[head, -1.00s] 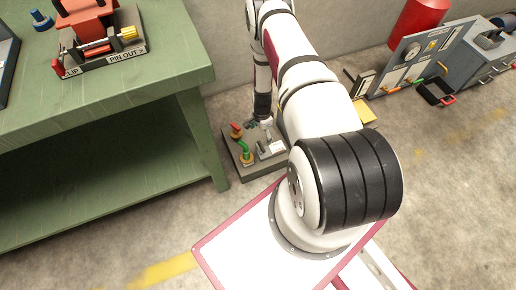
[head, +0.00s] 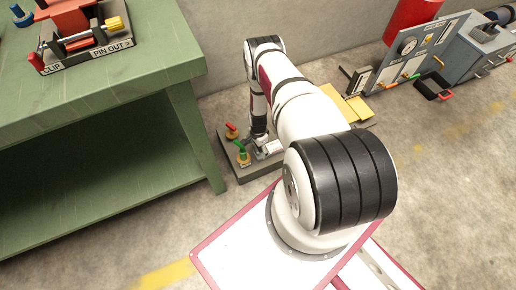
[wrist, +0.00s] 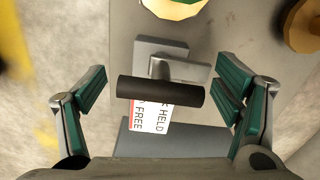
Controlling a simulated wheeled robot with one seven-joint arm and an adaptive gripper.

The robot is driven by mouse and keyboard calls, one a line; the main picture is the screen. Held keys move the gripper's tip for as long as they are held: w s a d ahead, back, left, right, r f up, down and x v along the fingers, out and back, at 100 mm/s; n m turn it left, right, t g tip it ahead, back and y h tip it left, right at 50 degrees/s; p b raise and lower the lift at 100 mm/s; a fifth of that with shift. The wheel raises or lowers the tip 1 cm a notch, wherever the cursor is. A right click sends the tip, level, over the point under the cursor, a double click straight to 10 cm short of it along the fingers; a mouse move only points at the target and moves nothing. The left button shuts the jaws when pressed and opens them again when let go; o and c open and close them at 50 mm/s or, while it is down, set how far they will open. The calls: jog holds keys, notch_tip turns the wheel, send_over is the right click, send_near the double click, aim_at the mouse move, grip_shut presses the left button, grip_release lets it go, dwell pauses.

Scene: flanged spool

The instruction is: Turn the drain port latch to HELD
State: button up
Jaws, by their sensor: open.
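The drain port latch shows in the wrist view as a dark cylindrical handle (wrist: 160,93) lying crosswise in front of a grey block with a metal arm (wrist: 178,67). A white label (wrist: 149,116) with the words HELD and FREE lies partly behind the handle. My gripper (wrist: 161,95) is open, with one green-padded finger on each side of the handle and gaps between them. In the head view my gripper is mostly hidden by my arm, low over the grey base plate (head: 243,172). The latch itself is hard to make out there.
A green-handled valve (head: 243,154) and a red-handled one (head: 231,130) stand on the plate close to my gripper. A green workbench (head: 180,70) stands to the left. A grey gauge panel (head: 412,55) stands at the right. Floor in front of the plate is clear.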

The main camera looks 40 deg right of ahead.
jog(key=c, duration=1.1)
jog(key=shift+n, duration=0.3)
jog(key=n+b, duration=0.2)
jog(key=n, duration=0.1)
jog(key=shift+f+n+b, duration=0.1)
jog(key=shift+n+b, duration=0.2)
jog(key=shift+n, duration=0.1)
jog(key=n+b, duration=0.2)
jog(key=n, duration=0.2)
jog(key=n+b, duration=0.2)
jog(key=n, duration=0.3)
jog(key=shift+n+b, duration=0.75)
jog(key=shift+n, duration=1.45)
